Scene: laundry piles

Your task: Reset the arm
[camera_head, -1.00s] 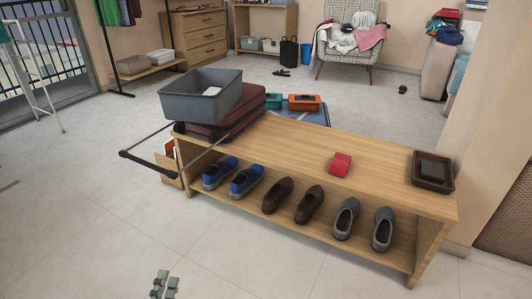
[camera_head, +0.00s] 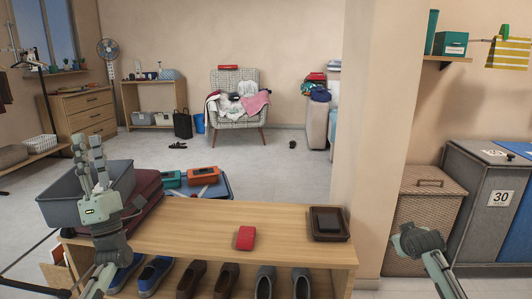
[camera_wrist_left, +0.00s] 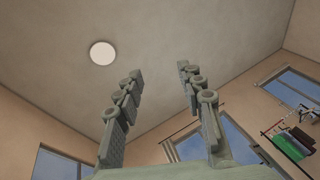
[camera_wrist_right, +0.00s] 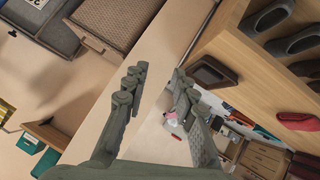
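My left gripper (camera_head: 87,141) is raised at the left of the head view, fingers pointing up, in front of the grey bin. In the left wrist view its fingers (camera_wrist_left: 160,72) stand apart with nothing between them, against the ceiling. My right arm shows at the lower right of the head view, with its fingers not clearly visible there. In the right wrist view the right gripper (camera_wrist_right: 159,76) has its fingers apart and empty, with the floor, a wall edge and the bench beyond.
A wooden bench (camera_head: 190,225) with shoes below stands in front. A wall pillar (camera_head: 372,130), wicker hamper (camera_head: 415,210) and grey bins (camera_head: 490,190) stand right.

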